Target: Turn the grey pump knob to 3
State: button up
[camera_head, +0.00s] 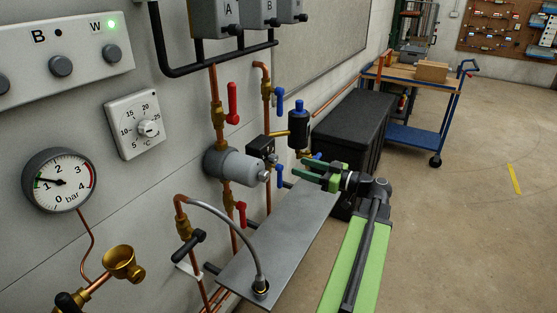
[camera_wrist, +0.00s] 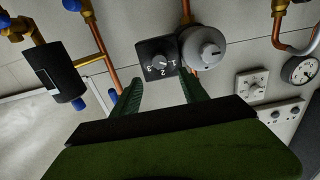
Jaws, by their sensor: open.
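The grey pump (camera_head: 235,166) is a round body on the copper pipe, with a black control box (camera_head: 259,146) beside it. In the wrist view the box (camera_wrist: 146,66) shows upside-down white digits 1, 2 and 3 around a small grey knob (camera_wrist: 158,60). The pump's round end (camera_wrist: 205,50) is just right of it. The knob's pointer is too small to read surely. My gripper (camera_head: 298,167) has green fingers, open and empty, reaching toward the wall from the right. In the wrist view its fingertips (camera_wrist: 160,80) lie either side of the knob's line, apart from it.
A blue-capped black cylinder (camera_head: 298,128) is close behind my gripper. Red and blue valve handles (camera_head: 232,103) stick out on the pipes. A grey shelf plate (camera_head: 283,232) with a hose lies below. A black chest (camera_head: 350,128) stands behind; floor at right is clear.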

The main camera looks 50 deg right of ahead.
aim_at(276, 159)
jog(key=x, duration=1)
jog(key=shift+c, duration=0.2)
grip_shut()
